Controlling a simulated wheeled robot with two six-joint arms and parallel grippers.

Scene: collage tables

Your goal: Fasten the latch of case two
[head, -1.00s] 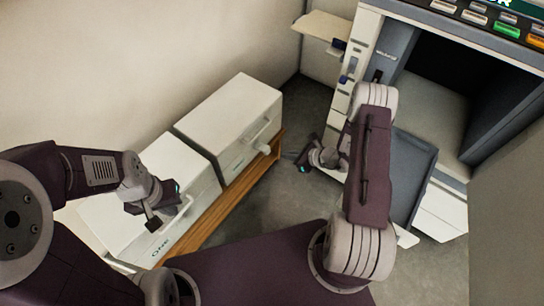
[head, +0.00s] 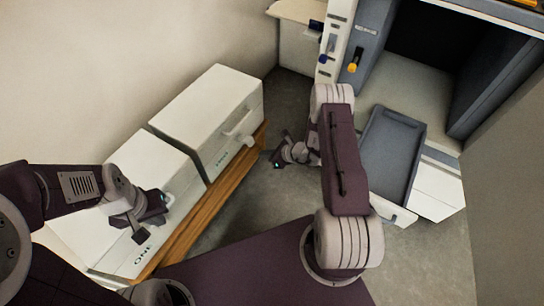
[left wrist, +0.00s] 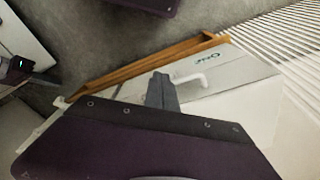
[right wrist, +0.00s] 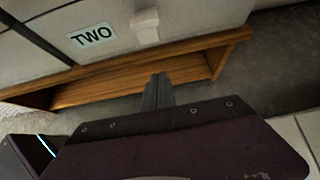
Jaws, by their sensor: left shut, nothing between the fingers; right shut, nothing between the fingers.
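Case two (head: 207,108) is a white box at the far end of a low wooden bench, with its lid down. Its TWO label (right wrist: 92,36) shows in the right wrist view. A white fitting, perhaps the latch (right wrist: 146,26), sticks out right of the label; I cannot tell whether it is fastened. A light handle (head: 237,121) shows on its front in the head view. My right gripper (head: 279,159) is shut and empty, in front of case two and apart from it; its fingers (right wrist: 158,90) show below the fitting. My left gripper (head: 140,234) is shut and empty over case one.
Case one (head: 131,180), also white, stands nearer on the wooden bench (head: 215,195); its handle (left wrist: 190,80) shows in the left wrist view. A cabinet with a grey tray (head: 388,150) stands at right. Grey floor (head: 285,100) is clear between bench and cabinet.

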